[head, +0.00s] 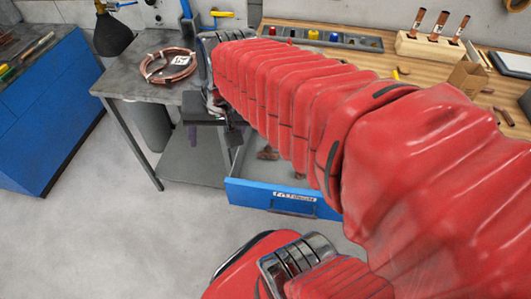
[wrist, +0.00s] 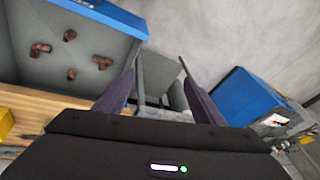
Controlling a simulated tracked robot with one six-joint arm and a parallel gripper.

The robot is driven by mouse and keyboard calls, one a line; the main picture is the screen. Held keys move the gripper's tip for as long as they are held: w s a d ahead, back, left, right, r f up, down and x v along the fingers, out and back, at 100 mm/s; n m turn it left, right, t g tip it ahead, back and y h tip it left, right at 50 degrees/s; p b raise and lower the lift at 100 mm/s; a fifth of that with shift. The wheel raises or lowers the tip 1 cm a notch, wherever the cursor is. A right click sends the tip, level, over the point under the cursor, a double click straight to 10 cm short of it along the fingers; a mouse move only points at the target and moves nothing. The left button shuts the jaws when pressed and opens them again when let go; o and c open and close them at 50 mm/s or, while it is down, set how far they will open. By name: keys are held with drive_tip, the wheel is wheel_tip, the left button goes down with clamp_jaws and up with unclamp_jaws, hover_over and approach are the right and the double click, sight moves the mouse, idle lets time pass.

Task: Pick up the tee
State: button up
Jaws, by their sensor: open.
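A blue drawer (head: 262,196) is open below the bench, and it also shows in the wrist view (wrist: 118,18). Several copper fittings lie apart on its pale floor in the wrist view. The one at the left (wrist: 40,49) looks like the tee, with a stub off its side. In the head view a copper fitting (head: 267,153) shows in the drawer; my arm hides part of the inside. My gripper (wrist: 158,72) is open and empty, its two dark fingers spread. The fittings lie left of the fingers in the wrist view, not between them.
A grey metal table (head: 125,82) with a copper coil (head: 168,66) stands left of the drawer. A blue cabinet (head: 45,115) is at far left. The floor between is clear.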

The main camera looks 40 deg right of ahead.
drive_tip(key=d+f+m+y, duration=0.1)
drive_tip(key=d+f+m, duration=0.4)
drive_tip(key=d+m, duration=0.2)
drive_tip(key=d+f+m+y, duration=0.1)
drive_tip(key=d+f+m, duration=0.5)
drive_tip(key=d, duration=0.4)
drive_tip(key=w+d+f+m, duration=0.1)
drive_tip(key=d+f+m, duration=0.4)
drive_tip(key=d+m, duration=0.2)
drive_tip(key=d, duration=0.2)
drive_tip(key=shift+d+f+m+g+y, duration=0.25)
drive_tip(key=shift+d+m+g+y, duration=0.05)
drive_tip(key=shift+d+m+y, duration=0.1)
drive_tip(key=shift+w, duration=0.1)
hover_over(270, 151)
drive_tip(key=s+d, duration=0.2)
drive_tip(key=shift+d+f, duration=0.1)
drive_tip(key=shift+f, duration=3.85)
drive_tip(key=shift+x, duration=2.65)
drive_tip(key=shift+w+r, duration=0.15)
drive_tip(key=shift+c, duration=0.7)
